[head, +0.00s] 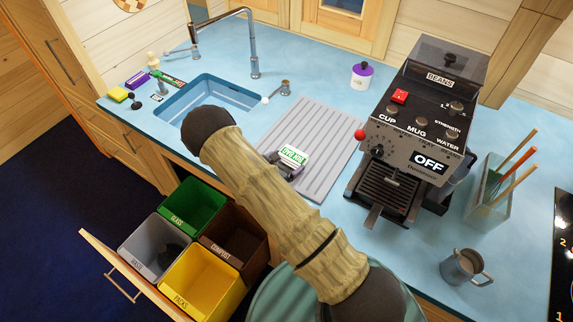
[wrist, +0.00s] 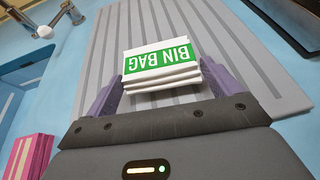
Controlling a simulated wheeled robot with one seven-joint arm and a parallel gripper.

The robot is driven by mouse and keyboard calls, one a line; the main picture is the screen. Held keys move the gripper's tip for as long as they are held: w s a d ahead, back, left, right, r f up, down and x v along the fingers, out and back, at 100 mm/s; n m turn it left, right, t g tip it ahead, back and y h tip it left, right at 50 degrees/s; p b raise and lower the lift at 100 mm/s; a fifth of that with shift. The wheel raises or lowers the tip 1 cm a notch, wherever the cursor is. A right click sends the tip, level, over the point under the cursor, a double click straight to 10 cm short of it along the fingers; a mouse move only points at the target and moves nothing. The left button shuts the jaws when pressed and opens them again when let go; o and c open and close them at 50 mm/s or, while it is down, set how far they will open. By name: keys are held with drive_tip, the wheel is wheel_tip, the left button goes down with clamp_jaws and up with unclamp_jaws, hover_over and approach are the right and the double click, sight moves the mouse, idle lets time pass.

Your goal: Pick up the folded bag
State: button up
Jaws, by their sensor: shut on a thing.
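The folded bag (wrist: 162,66) is a small white stack with a green band reading "BIN BAG". In the wrist view it sits between the two purple-grey fingers of my gripper (wrist: 165,85), which are shut on its sides. In the head view the bag (head: 293,156) shows over the grey ribbed draining mat (head: 325,125), with my gripper (head: 284,160) at it. My forearm hides part of the gripper and counter. I cannot tell whether the bag still touches the mat.
A coffee machine (head: 420,130) stands right of the mat, with a utensil holder (head: 488,200) and a mug (head: 464,268) beyond. The blue sink (head: 215,97) and tap (head: 252,50) are left. An open drawer of coloured bins (head: 195,275) lies below the counter edge.

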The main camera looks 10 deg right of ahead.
wheel_tip(320, 180, up, 8)
drive_tip(key=b, duration=0.2)
drive_tip(key=shift+r, duration=0.25)
idle(0.4)
